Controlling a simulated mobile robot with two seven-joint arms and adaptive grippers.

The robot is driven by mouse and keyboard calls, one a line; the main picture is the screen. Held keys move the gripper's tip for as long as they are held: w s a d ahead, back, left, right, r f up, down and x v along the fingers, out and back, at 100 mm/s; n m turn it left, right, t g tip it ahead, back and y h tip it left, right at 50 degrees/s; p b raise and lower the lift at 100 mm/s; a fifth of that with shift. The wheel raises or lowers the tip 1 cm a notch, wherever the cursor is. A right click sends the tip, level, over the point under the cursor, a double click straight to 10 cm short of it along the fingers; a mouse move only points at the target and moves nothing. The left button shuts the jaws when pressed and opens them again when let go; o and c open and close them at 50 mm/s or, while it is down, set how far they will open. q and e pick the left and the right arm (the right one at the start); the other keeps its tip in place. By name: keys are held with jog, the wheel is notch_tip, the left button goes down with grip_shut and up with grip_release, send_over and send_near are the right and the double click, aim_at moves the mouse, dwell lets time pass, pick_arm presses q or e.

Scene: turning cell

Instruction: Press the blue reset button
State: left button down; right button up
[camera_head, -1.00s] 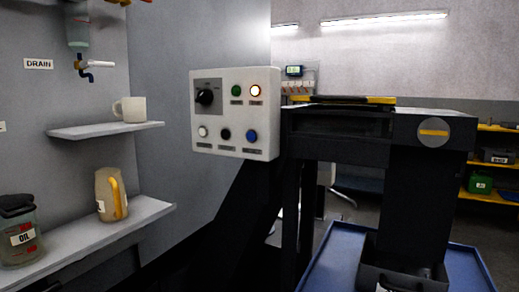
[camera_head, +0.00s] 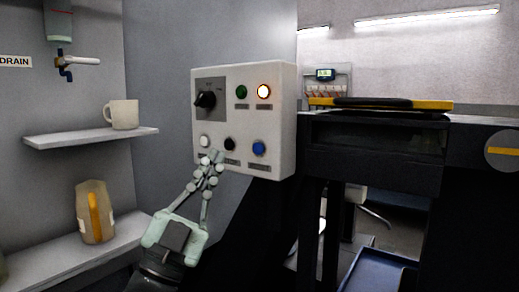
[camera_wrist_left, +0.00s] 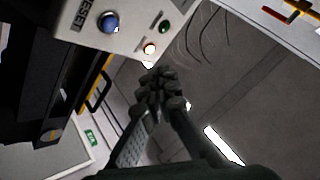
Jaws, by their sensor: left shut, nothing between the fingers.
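The blue reset button (camera_head: 259,148) is at the lower right of the pale control panel (camera_head: 282,118). In the left wrist view the blue button (camera_wrist_left: 108,22) shows at the upper left, beside a label reading RESET. My left gripper (camera_head: 212,158) is shut and empty. In the head view its tips overlap the panel's lower left, below the white button (camera_head: 204,141) and left of the blue one. In the left wrist view the closed fingers (camera_wrist_left: 156,77) are apart from the blue button. My right gripper is out of view.
A dark machine (camera_head: 375,150) stands at right.

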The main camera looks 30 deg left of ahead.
aim_at(258, 149)
pick_arm(q)
jog(key=w, duration=0.9)
jog(key=shift+d+f+p, duration=0.1)
jog(key=shift+d+p, duration=0.2)
jog(key=shift+d, duration=0.05)
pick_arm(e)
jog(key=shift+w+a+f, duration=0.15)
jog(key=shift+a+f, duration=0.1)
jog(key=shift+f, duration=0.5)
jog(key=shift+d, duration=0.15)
pick_arm(q)
jog(key=shift+w, duration=0.1)
jog(key=shift+w, duration=0.3)
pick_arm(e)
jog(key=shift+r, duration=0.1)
pick_arm(q)
jog(key=shift+w, duration=0.35)
dwell(0.8)
jog(key=shift+s, duration=0.8)
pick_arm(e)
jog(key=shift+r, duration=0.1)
